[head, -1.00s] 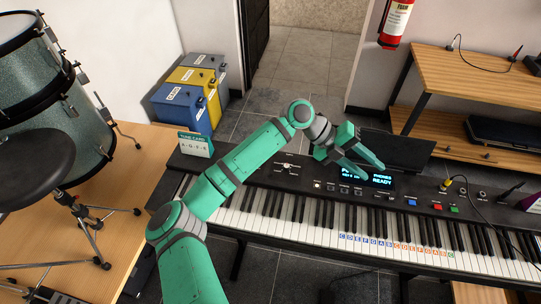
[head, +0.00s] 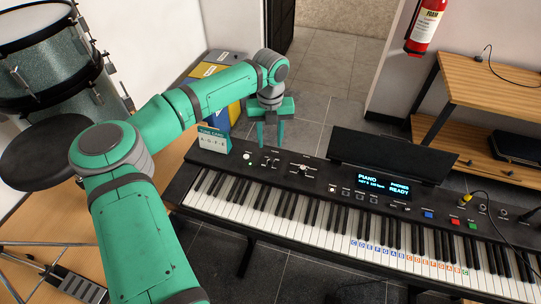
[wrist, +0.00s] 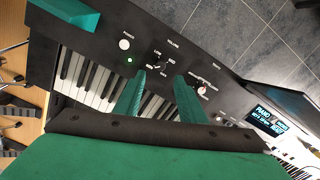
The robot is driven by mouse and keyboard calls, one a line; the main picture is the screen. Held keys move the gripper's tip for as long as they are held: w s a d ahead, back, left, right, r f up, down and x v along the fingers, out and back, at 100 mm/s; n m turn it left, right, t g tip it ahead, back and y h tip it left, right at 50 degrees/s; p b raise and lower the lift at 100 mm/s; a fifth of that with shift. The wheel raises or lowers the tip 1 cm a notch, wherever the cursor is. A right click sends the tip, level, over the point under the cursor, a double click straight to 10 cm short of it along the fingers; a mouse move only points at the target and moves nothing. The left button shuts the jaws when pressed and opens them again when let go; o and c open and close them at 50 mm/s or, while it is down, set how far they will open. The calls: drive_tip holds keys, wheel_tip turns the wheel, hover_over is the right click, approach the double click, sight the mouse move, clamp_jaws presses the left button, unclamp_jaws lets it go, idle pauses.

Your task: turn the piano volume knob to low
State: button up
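The digital piano (head: 330,215) stands across the head view, its control panel behind the keys. In the wrist view the volume knob (wrist: 160,64) lies in the small ring of labels under the word VOLUME; its pointer is too small to read. My gripper (head: 271,146) is open above the panel's left part, fingers pointing down; it also shows in the wrist view (wrist: 162,75). The knob appears just beyond the gap between the two fingertips. I see no contact with it. In the head view the fingers largely cover the knob's area.
A second knob (wrist: 201,88) sits right of the fingers, and the lit display (head: 383,187) further right. A white power button (wrist: 124,44) and green light are to the left. A tune card (head: 213,140) stands at the panel's left end, close to my gripper.

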sight(270, 159)
wheel_tip(270, 159, down, 9)
drive_tip(key=shift+r, duration=0.2)
idle(0.3)
clamp_jaws()
